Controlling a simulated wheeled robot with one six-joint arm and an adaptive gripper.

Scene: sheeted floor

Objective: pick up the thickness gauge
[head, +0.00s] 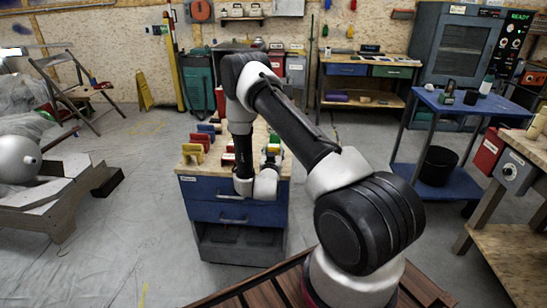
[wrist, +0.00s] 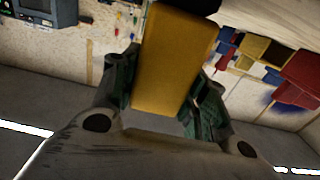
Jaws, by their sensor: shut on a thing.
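In the wrist view, my gripper (wrist: 168,78) is shut on a yellow, flat-sided thing with a dark end, which may be the thickness gauge (wrist: 166,55). Its yellow body sits between the two dark green fingers and points away from the palm. Its dark end is cut off by the top edge of the picture. In the head view, my arm reaches over the blue drawer cabinet (head: 215,190).
Yellow clamp-like pieces (head: 192,153) stand on the cabinet's wooden top at left, with red and blue ones behind. A blue side table (head: 470,105) stands at right. A wooden workbench (head: 360,85) is at the back. Grey floor is free left of the cabinet.

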